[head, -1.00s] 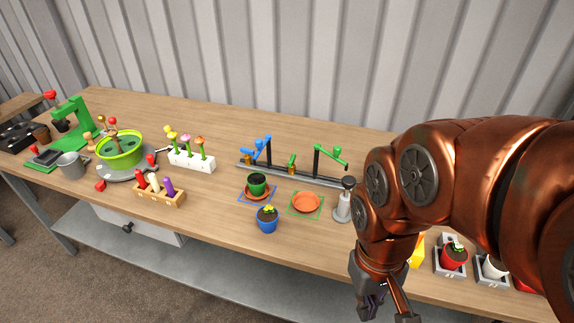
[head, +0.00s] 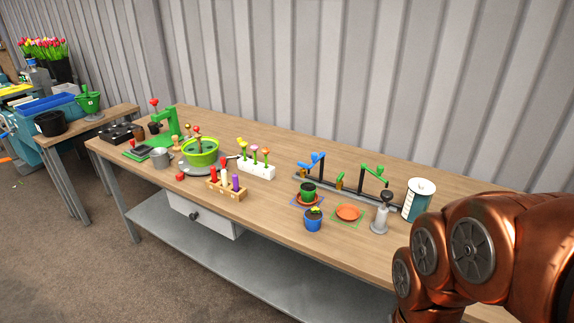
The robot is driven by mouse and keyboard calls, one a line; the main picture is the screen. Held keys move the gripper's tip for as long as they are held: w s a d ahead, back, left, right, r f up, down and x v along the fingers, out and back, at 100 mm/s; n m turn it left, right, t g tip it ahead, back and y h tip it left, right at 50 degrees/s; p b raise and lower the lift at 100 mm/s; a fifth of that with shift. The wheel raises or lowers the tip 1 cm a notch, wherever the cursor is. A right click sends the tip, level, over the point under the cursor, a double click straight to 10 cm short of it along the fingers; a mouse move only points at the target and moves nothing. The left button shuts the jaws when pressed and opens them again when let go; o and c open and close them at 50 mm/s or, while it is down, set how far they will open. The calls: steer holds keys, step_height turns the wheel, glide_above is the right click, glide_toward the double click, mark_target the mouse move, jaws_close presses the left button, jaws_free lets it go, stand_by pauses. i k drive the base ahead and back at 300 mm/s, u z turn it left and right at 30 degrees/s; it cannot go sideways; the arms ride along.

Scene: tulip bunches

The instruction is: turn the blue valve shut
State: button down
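The blue valve (head: 312,161) stands toward the back of the workbench, on the left part of a dark rail (head: 348,193). Its blue handle parts sit at the top of a dark upright post. Whether it is open or shut is too small to tell. A similar green valve (head: 374,171) stands to its right on the same rail. My copper-coloured arm fills the lower right corner, well apart from the blue valve. My gripper is below the picture's bottom edge, so its fingers are hidden.
A grey pump-like stand (head: 380,222) and a white-and-teal cylinder (head: 418,198) stand right. The bench (head: 270,207) is bare left of the blue pot.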

mark_target(304, 166)
steer(key=u, duration=0.55)
steer(key=i, duration=1.3)
steer(key=z, duration=1.15)
steer(key=k, duration=1.15)
steer(key=u, duration=0.7)
steer(key=i, duration=1.15)
steer(key=u, duration=0.15)
